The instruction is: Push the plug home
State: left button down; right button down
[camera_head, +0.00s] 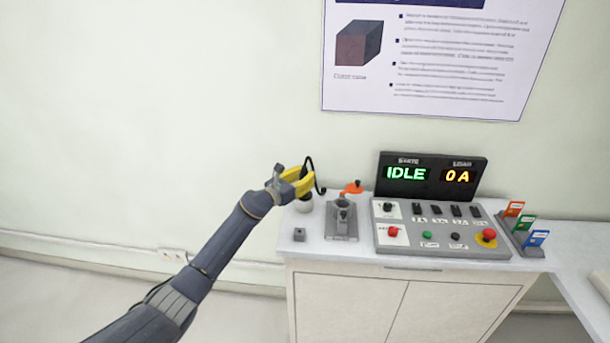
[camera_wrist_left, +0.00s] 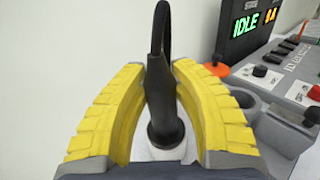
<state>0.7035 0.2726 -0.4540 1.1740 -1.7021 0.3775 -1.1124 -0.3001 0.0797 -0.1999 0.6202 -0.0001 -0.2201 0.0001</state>
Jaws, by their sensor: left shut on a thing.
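My left gripper (camera_head: 302,180) has yellow fingers and is shut on a black plug (camera_wrist_left: 163,105) with a black cable arching up from it. In the head view the cable (camera_head: 310,163) loops above the fingers, which hide most of the plug. The plug is over a white rounded piece (camera_head: 304,205) at the left end of the bench; I cannot tell whether its lower end touches that piece. A grey fixture (camera_head: 341,222) with an orange lever (camera_head: 352,188) stands just right of the gripper. It also shows in the left wrist view (camera_wrist_left: 275,128). My right gripper is not in view.
A control panel (camera_head: 437,236) with switches and buttons stands to the right, its display (camera_head: 431,176) reading IDLE and 0 A. A small grey block (camera_head: 299,235) lies at the bench's front left. Coloured tags (camera_head: 526,226) stand in a rack at the right.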

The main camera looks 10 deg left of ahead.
pick_arm(q)
jog(key=shift+f, duration=0.3)
jog(key=c, duration=1)
grip_release()
jog(key=shift+f, duration=0.15)
jog(key=shift+c, duration=0.2)
jog(key=shift+s, duration=0.1)
jog(key=v, duration=1.2)
